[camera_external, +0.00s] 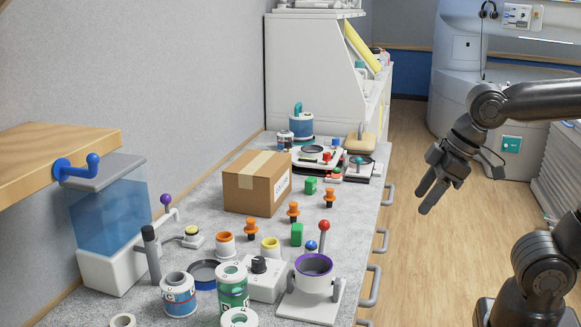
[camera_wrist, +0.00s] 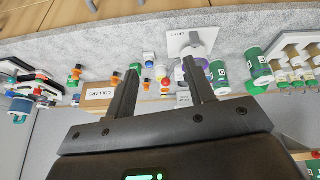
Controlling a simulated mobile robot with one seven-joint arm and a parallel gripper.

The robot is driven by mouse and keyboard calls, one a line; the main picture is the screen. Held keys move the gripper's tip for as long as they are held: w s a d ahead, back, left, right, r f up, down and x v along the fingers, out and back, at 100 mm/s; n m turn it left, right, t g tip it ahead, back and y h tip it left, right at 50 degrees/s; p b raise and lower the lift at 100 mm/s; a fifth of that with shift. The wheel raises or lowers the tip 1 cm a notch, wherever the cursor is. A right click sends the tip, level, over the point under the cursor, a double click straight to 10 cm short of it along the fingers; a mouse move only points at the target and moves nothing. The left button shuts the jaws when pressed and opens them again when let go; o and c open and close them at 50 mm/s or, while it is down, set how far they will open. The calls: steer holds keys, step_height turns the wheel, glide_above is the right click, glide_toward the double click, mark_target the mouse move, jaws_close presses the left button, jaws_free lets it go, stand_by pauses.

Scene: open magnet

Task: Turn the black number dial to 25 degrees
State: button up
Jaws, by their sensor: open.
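The black dial (camera_external: 259,264) sits on top of a small white box (camera_external: 262,284) on the grey counter, left of a purple-rimmed cup. Its number marks are too small to read. My gripper (camera_external: 430,192) is open and empty. It hangs in the air off to the right of the counter, well apart from the dial, with its fingers pointing down and left. In the wrist view my two fingers (camera_wrist: 160,70) are spread with nothing held between them. The counter objects appear upside down beyond them; I cannot clearly make out the dial there.
The purple-rimmed cup (camera_external: 313,265) and a red-knobbed lever (camera_external: 324,228) stand close right of the dial box. A green can (camera_external: 232,287) stands close left. A cardboard box (camera_external: 257,184) is behind. Handles (camera_external: 370,286) jut from the counter's front. The floor (camera_external: 425,265) is clear.

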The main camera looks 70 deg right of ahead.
steer(key=w+a+r+n+g, duration=0.1)
steer(key=w+a+r+n, duration=0.2)
steer(key=w, duration=0.5)
steer(key=n+g, duration=0.4)
steer(key=n, duration=0.9)
glide_above(258, 260)
step_height(258, 260, down, 8)
step_height(258, 260, down, 11)
steer(key=shift+d+r, duration=0.1)
steer(key=shift+r, duration=0.1)
steer(key=c, duration=1)
steer(key=shift+o, duration=0.2)
